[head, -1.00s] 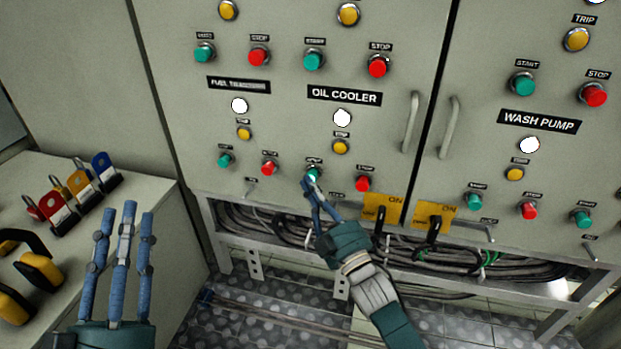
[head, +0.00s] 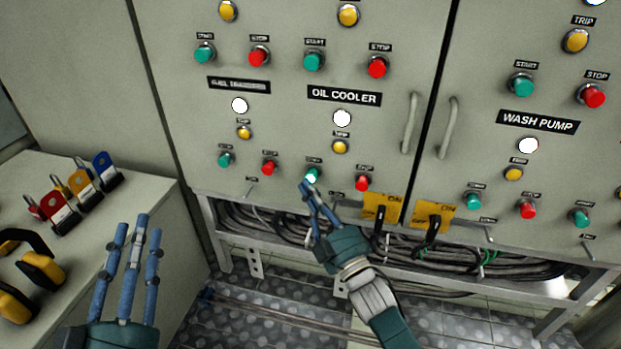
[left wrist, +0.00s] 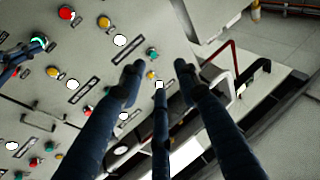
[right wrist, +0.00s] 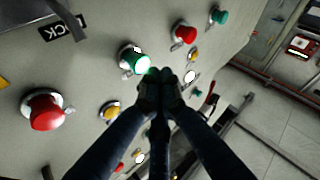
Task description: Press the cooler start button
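The cooler start button (head: 313,174) is the green button below the OIL COOLER label (head: 344,96), left of a red stop button (head: 362,183). It shows a bright, lit face, also in the right wrist view (right wrist: 132,60). My right gripper (head: 308,186) has its fingertips together just below and left of the button in the head view. In the right wrist view the closed fingertips (right wrist: 158,78) are beside the button and hold nothing. My left gripper (head: 137,226) is open and empty, with its fingers spread, well left of the button.
Yellow tags with black switch handles (head: 434,215) hang at the cabinet's lower edge. Cables (head: 270,222) run beneath it. A bench (head: 125,215) at left carries several coloured padlocks (head: 57,212). A WASH PUMP panel (head: 538,121) is at right.

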